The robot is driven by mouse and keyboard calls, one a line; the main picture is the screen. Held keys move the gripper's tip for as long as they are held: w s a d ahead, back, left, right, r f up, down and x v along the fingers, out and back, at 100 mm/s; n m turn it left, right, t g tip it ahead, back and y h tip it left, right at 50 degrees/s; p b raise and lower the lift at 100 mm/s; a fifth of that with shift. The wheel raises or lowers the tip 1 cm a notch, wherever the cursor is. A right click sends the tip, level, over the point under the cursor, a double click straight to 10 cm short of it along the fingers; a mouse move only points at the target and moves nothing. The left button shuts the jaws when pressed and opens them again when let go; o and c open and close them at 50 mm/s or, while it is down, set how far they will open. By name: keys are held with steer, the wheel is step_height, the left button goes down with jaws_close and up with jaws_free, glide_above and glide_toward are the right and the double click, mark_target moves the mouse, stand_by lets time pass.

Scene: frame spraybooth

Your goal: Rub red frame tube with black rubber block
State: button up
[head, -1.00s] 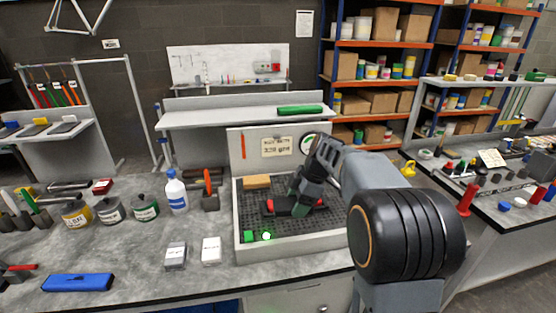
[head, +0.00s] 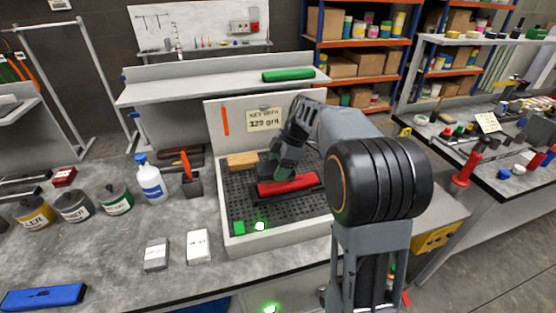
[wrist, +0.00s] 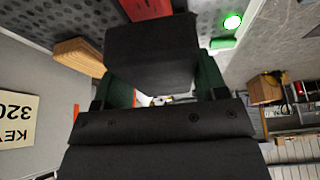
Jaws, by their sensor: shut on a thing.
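The red frame tube (head: 287,186) lies on a dark support in the perforated grey tray (head: 280,238) on the bench. Its end also shows at the top of the wrist view (wrist: 147,8). My gripper (head: 276,172) is at the tube's far left side. In the wrist view its green-sided fingers (wrist: 162,82) are shut on the black rubber block (wrist: 150,50). The block covers part of the tube there. In the head view the block cannot be made out against the dark gripper. I cannot tell whether block and tube touch.
A wooden block (head: 242,160) lies in the tray's back left, and a green block (head: 239,228) and lit green lamp (head: 260,226) at its front left. Left of the tray stand two small boxes (head: 199,246), a white bottle (head: 150,182) and cans (head: 115,200). A sign panel rises behind.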

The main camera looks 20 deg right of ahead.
mark_target(279, 185)
step_height(279, 185, down, 4)
steer(key=shift+r+b, duration=0.25)
steer(key=shift+b, duration=0.7)
steer(key=shift+f, duration=0.55)
steer(key=shift+s+d+r, duration=0.1)
steer(key=shift+d, duration=1.05)
steer(key=shift+c, duration=0.3)
steer(key=shift+s+d+p, duration=0.1)
steer(key=shift+d+p, duration=1.1)
steer(key=shift+d, duration=2.6)
steer(key=shift+d+r+p, duration=0.2)
steer(key=shift+d+p, duration=0.05)
steer(key=shift+p, duration=0.1)
steer(key=a, duration=0.1)
steer(key=a+b, duration=0.1)
steer(key=a, duration=0.1)
steer(key=shift+f, duration=0.3)
steer(key=shift+a+b, duration=1.05)
steer(key=shift+a, duration=2.65)
steer(key=shift+w+r+p, duration=0.2)
steer(key=shift+r+p, duration=0.45)
steer(key=shift+r, duration=0.6)
steer(key=shift+r+p, duration=1.8)
steer(key=shift+r, duration=1.05)
steer(key=shift+s, duration=0.1)
